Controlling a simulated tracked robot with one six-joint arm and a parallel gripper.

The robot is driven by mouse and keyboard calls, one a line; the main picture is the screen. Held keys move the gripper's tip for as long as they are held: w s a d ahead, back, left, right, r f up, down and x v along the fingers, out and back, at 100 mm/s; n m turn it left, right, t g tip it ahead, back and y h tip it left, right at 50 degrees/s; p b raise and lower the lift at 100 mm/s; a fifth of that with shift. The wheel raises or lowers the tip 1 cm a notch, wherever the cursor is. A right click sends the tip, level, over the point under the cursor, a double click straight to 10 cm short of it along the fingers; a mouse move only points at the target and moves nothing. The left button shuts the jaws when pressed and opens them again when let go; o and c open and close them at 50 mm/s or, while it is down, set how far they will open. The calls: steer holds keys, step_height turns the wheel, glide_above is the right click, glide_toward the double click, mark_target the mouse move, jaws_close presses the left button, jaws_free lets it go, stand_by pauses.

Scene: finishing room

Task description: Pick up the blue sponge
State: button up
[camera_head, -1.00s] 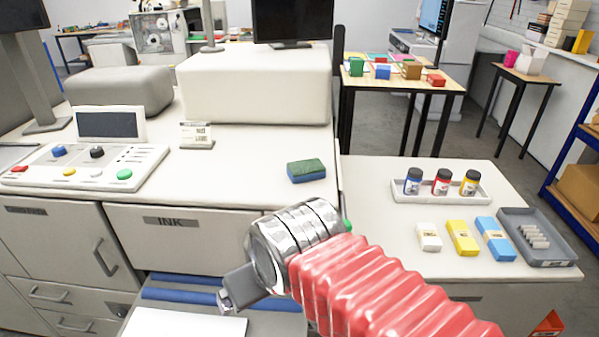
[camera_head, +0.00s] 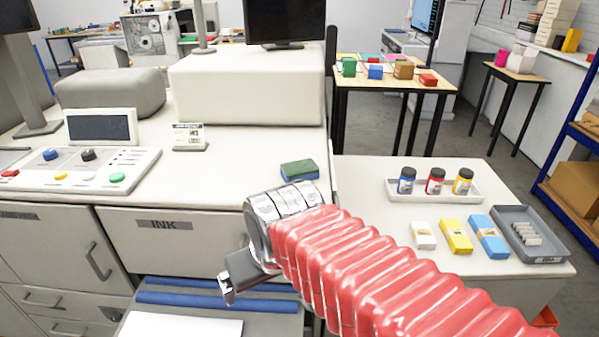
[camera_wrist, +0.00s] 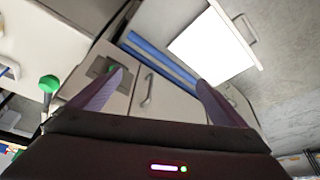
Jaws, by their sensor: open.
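A blue sponge with a green scouring top (camera_head: 299,172) lies flat on the white machine counter, near its right edge. In the head view my gripper (camera_head: 227,289) is below and left of the sponge, out in front of the counter's cabinet face and pointing down-left. In the wrist view its two fingers (camera_wrist: 160,98) stand wide apart with nothing between them. The sponge does not show in the wrist view. My red-sleeved arm reaches in from the lower right, and the silver wrist is just below the sponge in the picture, apart from it.
A control panel (camera_head: 80,165) and a small sign (camera_head: 189,137) stand left on the counter. At right a lower table holds a bottle tray (camera_head: 434,197), white, yellow and blue boxes (camera_head: 456,236) and a grey tray (camera_head: 560,257). A white sheet (camera_head: 180,325) lies below my gripper.

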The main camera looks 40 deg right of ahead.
steer(key=w+d+r+m+g, duration=0.1)
steer(key=w+d+r, duration=0.2)
steer(key=w+d, duration=0.4)
steer(key=w+d+r+m+g, duration=0.1)
steer(key=w+d+r, duration=0.2)
steer(key=w+d, duration=0.5)
steer(key=w+d+r+g, duration=0.1)
steer(key=w+d+r, duration=0.2)
steer(key=w+d, duration=0.4)
steer(key=shift+w+d+r+m+g, duration=0.25)
steer(key=shift+w+d+m+g, duration=0.1)
steer(key=shift+d+m, duration=0.1)
step_height(320, 180, up, 3)
steer(key=w+d, duration=0.2)
step_height(320, 180, up, 4)
glide_above(302, 169)
steer(key=shift+s+r+n+g, duration=0.15)
steer(key=shift+r+n+g, duration=0.05)
steer(key=shift+n+g, duration=0.25)
steer(key=shift+f, duration=0.1)
step_height(302, 169, down, 8)
steer(key=shift+f, duration=0.25)
